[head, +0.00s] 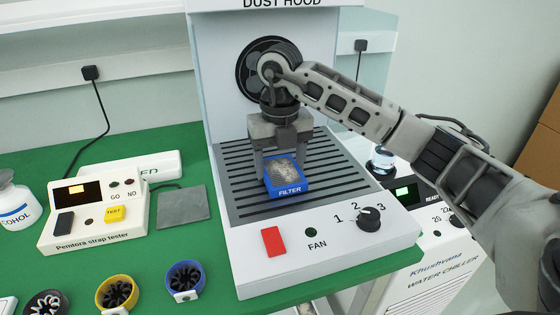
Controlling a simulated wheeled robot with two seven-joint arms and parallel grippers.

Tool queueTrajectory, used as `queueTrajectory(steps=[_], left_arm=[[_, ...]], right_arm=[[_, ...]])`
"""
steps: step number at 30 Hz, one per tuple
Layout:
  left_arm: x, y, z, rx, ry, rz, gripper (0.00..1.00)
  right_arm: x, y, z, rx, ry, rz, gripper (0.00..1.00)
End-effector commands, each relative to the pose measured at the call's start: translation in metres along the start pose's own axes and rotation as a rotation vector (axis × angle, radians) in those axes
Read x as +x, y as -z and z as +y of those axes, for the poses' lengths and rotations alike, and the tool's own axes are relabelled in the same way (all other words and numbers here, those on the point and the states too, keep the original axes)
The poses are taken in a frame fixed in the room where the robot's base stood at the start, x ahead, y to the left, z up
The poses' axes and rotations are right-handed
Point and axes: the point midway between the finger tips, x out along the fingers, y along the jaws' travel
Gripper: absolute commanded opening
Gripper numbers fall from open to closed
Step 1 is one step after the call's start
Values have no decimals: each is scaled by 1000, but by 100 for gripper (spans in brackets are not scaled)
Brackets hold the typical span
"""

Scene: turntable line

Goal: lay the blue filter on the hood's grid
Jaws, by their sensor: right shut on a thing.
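The blue filter (289,190) has a grey speckled top and a "FILTER" label on its front side. My right gripper (283,160) points down and is shut on it, with a finger at its left and right sides. The filter is over the dark slatted grid (244,195) of the dust hood (218,90). I cannot tell whether its underside touches the grid. My left gripper is not in view.
The hood's front panel has a red switch (272,241) and a fan knob (368,217). A strap tester (96,213), a grey plate (181,207), a yellow-rimmed cup (117,293) and a blue-rimmed cup (185,279) are left on the green mat (50,281). A water chiller (440,262) stands right.

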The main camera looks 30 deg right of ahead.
Motion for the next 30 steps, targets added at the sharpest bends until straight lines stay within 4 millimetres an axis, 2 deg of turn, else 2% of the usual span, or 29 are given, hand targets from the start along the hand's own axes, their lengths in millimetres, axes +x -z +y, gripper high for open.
queueTrajectory(steps=[11,12,13,14,23,26,30], left_arm=[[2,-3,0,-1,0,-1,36],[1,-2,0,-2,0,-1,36],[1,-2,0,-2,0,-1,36],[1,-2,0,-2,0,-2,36],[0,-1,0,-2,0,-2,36],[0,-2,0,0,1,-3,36],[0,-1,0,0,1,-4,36]], right_arm=[[5,0,0,0,0,-1,42],[4,0,0,0,0,-1,76],[4,0,0,0,0,-1,84],[4,0,0,1,0,-1,86],[1,0,0,1,0,-1,86],[-7,-1,0,1,-2,-4,86],[-34,-1,0,1,-2,-7,86]])
